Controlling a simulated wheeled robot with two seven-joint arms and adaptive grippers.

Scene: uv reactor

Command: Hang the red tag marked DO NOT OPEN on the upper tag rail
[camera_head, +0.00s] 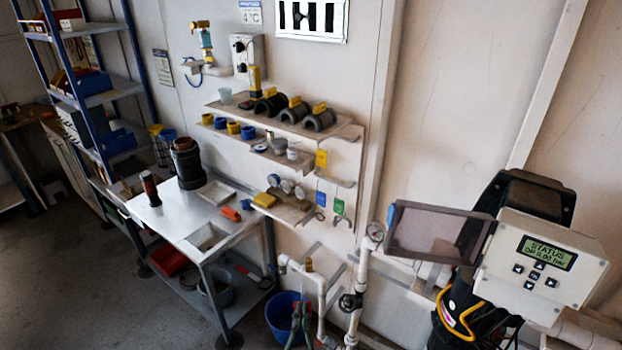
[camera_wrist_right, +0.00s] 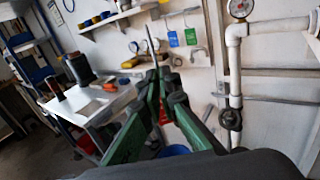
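My right gripper (camera_wrist_right: 160,74) has its green fingers drawn together at the tips. A thin strip (camera_wrist_right: 151,42) rises from between them, seen edge-on. In the head view this gripper (camera_head: 303,304) is low, near the blue bucket and below the tag rails. A yellow tag (camera_head: 321,158) hangs at the upper tag rail (camera_head: 343,140), under the right end of the shelves. A blue tag (camera_head: 321,198) and a green tag (camera_head: 339,206) hang from the lower rail (camera_head: 336,182). My left gripper is out of view.
Pipes with a gauge (camera_head: 375,232) stand right of the tags. A control box (camera_head: 540,262) with an open clear cover (camera_head: 435,233) is further right. The bench (camera_head: 180,215) stands left, and a blue bucket (camera_head: 283,318) is on the floor.

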